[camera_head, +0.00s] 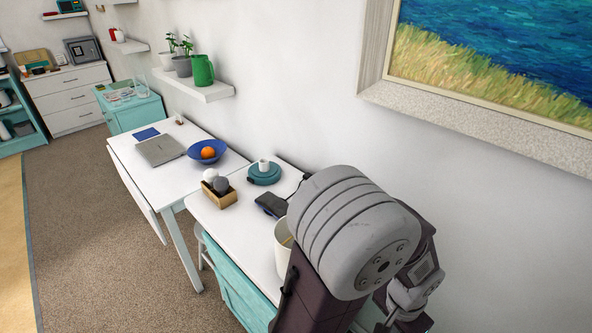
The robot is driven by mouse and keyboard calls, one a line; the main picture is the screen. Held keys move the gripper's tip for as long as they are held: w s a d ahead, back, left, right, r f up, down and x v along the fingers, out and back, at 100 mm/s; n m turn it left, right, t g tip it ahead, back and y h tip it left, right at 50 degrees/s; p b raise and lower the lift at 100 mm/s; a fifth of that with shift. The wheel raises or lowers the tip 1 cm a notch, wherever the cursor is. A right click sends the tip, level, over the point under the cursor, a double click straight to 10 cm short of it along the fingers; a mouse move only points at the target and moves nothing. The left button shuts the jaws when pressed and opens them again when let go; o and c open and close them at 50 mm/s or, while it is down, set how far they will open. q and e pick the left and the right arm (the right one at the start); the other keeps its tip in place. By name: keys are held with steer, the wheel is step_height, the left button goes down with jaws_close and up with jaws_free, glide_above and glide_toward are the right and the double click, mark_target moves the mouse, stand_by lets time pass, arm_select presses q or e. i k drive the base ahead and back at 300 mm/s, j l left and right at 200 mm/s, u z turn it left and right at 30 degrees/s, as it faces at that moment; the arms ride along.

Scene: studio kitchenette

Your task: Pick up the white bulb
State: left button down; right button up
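A white rounded thing (210,175), probably the white bulb, sits at the back left of a small tan box (219,198) on the white table. A grey round thing (221,185) is beside it in the same box and stands in front of it to the right. The lower part of the white one is hidden by the box and the grey one. Neither of my grippers can be made out; only a large grey and dark arm part of mine shows at the lower right, well away from the box.
A blue bowl (220,145) with an orange (208,153) stands behind the box. A teal round case (264,177) with a white cup (263,164), a dark flat device (271,206) and a cream container (283,243) are to the right. A laptop (160,149) lies at left.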

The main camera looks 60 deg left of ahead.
mark_target(210, 174)
steer(key=k+j+z, duration=0.15)
steer(key=z, duration=0.25)
steer(key=k+z, duration=0.25)
steer(key=z, duration=0.15)
steer(key=k+z, duration=0.25)
steer(key=z, duration=0.15)
steer(key=k+j+z, duration=0.2)
steer(key=k+z, duration=0.75)
steer(key=k+l+z, duration=0.1)
steer(key=k+z, duration=0.5)
steer(key=k, duration=0.45)
steer(key=u, duration=0.5)
steer(key=j+u, duration=0.1)
steer(key=u, duration=0.35)
steer(key=k+j+u, duration=0.1)
steer(key=u, duration=0.85)
steer(key=j+u, duration=0.1)
steer(key=u, duration=0.4)
steer(key=j+u, duration=0.1)
steer(key=u, duration=0.85)
steer(key=j+u, duration=0.1)
steer(key=u, duration=0.35)
steer(key=i, duration=0.05)
